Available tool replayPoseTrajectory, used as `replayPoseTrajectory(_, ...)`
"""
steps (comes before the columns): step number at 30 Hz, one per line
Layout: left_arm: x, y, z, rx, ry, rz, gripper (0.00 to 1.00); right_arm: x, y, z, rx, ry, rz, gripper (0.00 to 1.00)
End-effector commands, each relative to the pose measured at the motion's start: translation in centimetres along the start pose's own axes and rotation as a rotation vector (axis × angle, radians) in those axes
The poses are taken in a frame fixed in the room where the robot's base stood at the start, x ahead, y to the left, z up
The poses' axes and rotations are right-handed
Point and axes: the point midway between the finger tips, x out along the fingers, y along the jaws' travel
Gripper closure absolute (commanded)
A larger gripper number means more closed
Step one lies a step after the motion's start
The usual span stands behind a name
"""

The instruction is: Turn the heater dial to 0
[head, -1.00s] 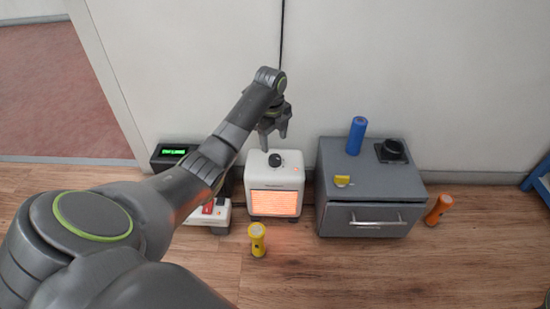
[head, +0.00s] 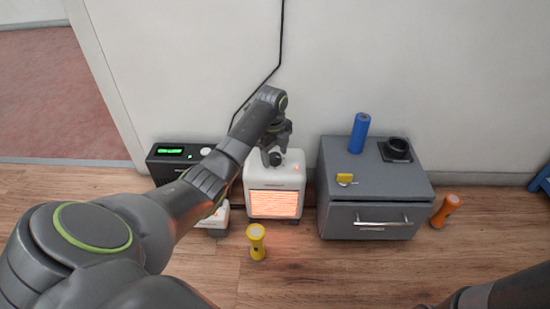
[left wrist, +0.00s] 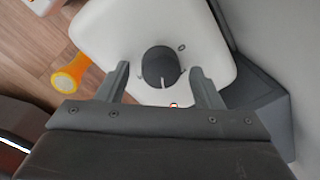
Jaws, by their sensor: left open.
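The white heater (head: 274,197) stands on the wood floor against the wall, its front panel glowing orange. Its dark round dial (left wrist: 160,67) is on the top face, with a pale pointer line toward the bottom of the left wrist view. A small red light (left wrist: 174,105) shows near the top's edge. My left gripper (head: 273,158) is above the heater top. In the left wrist view its open fingers (left wrist: 164,80) stand on either side of the dial with a gap to each. In the head view the gripper hides the dial. My right gripper is not in view.
A grey cabinet (head: 378,195) stands to the right with a blue cylinder (head: 358,133) and a black cup-like part (head: 396,149) on top. A yellow flashlight (head: 257,241) stands in front of the heater. A black box with green display (head: 172,151) stands left. An orange flashlight (head: 445,210) is far right.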

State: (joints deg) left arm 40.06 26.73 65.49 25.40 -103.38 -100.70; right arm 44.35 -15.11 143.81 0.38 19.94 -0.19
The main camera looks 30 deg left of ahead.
Motion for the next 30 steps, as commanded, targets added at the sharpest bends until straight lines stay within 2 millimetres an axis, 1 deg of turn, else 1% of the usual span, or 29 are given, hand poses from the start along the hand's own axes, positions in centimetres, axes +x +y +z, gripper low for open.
replayPoseTrajectory(1,0.36,0.00,-0.01,0.000,0.000,0.000,0.40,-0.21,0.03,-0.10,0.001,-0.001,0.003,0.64)
replayPoseTrajectory(3,0.47,0.00,-0.01,0.000,0.000,0.000,0.40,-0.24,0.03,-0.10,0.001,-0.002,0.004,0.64)
replayPoseTrajectory(11,0.44,0.00,0.00,0.000,0.000,0.000,0.40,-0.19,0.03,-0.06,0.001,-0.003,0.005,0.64)
replayPoseTrajectory(14,0.44,0.00,0.00,0.000,0.000,0.000,0.52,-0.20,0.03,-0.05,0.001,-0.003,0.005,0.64)
replayPoseTrajectory(21,0.43,0.01,0.00,0.000,0.000,0.000,0.83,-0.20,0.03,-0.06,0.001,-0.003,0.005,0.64)
replayPoseTrajectory(22,0.43,0.01,0.00,0.000,0.000,0.000,0.84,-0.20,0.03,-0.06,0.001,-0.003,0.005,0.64)
replayPoseTrajectory(30,0.33,0.02,-0.01,-0.010,0.000,0.001,0.84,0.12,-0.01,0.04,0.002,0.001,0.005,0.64)
